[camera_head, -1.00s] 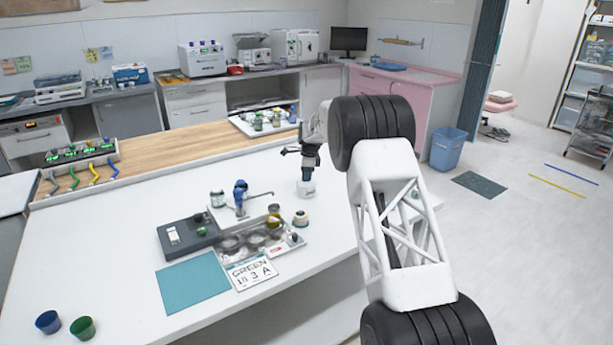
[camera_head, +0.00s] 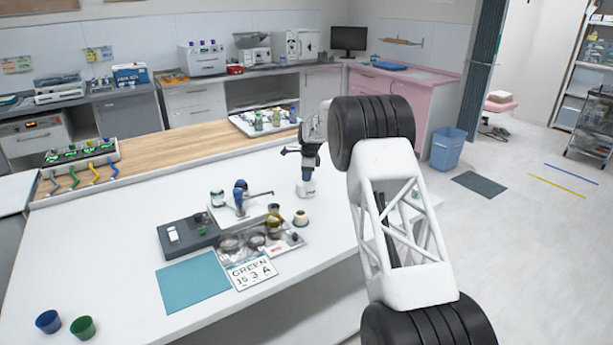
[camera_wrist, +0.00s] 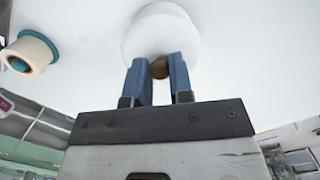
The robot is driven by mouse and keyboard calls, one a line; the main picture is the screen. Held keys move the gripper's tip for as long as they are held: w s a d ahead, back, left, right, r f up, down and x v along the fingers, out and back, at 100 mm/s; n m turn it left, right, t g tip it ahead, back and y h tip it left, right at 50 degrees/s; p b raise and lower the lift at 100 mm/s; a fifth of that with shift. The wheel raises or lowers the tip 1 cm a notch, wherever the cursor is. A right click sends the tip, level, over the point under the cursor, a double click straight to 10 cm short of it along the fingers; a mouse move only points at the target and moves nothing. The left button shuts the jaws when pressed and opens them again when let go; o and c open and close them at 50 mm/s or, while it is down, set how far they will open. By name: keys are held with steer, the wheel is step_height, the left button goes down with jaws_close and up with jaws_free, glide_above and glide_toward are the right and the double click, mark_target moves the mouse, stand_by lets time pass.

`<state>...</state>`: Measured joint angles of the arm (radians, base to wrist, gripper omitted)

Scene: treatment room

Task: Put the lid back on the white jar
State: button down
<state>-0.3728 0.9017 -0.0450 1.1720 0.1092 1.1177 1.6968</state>
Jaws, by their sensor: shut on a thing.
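My gripper (camera_head: 307,177) is over the white table, right of the small metal tray, with its fingers pointing down. In the wrist view its two blue fingers (camera_wrist: 158,72) are closed on a small brown knob (camera_wrist: 159,68). A rounded white shape (camera_wrist: 160,32) lies directly beyond the knob. It looks like the lid, perhaps with the white jar under it; I cannot tell the two apart. In the head view the white piece (camera_head: 306,190) shows just below the fingers. Whether the lid touches or sits on a jar rim is unclear.
A cream ring-shaped item with teal (camera_head: 300,218) stands close by; it also shows in the wrist view (camera_wrist: 29,52). The metal tray (camera_head: 262,256), a dark grey box (camera_head: 200,240) and a blue-topped fixture (camera_head: 240,198) stand left.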

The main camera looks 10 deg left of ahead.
stand_by(0.7)
steer(key=shift+c, duration=2.3)
jaws_free()
steer(key=shift+r, duration=0.15)
steer(key=shift+r, duration=3.3)
jaws_close()
